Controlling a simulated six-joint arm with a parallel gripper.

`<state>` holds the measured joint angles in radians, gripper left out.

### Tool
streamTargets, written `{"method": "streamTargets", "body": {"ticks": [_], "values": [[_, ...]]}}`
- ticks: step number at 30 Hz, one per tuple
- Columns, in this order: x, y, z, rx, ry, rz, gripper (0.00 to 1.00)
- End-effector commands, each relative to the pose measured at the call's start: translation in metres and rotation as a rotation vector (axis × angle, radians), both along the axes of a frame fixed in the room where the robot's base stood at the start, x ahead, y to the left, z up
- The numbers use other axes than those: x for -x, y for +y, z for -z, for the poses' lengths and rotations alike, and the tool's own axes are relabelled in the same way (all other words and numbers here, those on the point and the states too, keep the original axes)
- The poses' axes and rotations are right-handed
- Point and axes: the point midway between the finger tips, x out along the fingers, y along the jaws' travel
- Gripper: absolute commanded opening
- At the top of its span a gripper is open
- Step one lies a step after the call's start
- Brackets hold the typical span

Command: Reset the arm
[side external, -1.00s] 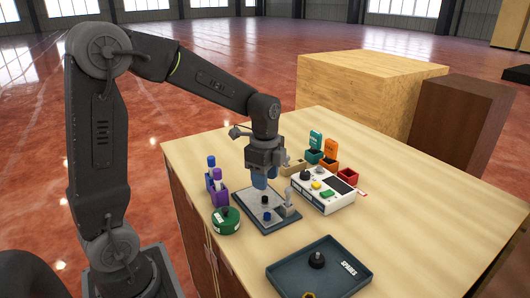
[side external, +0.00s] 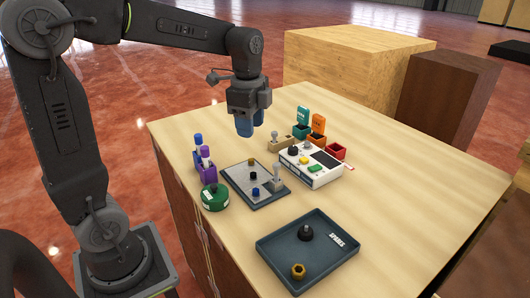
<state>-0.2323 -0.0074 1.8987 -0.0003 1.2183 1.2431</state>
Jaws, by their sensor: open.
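My gripper (side external: 248,130) has blue fingertips and points down, empty, above the far side of the assembly board. It is apart from everything on the table. The dark-edged board (side external: 258,197) with a grey top lies flat on the wooden table. On it are a brass-coloured piece (side external: 251,162), a black piece (side external: 254,176), a blue piece (side external: 256,192) and a grey upright lever-like part (side external: 277,177). The gap between the fingertips is hard to see from this side.
Left of the board stand purple and blue bottle-like parts (side external: 206,163) and a green round container (side external: 215,198). Right are a white control box (side external: 311,170) and teal, orange and red bins (side external: 336,151). A dark spares tray (side external: 335,262) holds a black knob and a brass nut. The right tabletop is clear.

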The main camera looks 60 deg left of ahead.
Motion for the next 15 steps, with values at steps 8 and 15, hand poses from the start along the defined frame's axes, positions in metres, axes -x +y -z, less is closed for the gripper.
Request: {"method": "streamTargets", "body": {"ticks": [8, 15], "values": [[0.075, -0.05, -0.017, 0.048, -0.236, -0.473, 0.44], [0.128, -0.075, -0.005, 0.2, -0.389, -0.85, 0.44]]}}
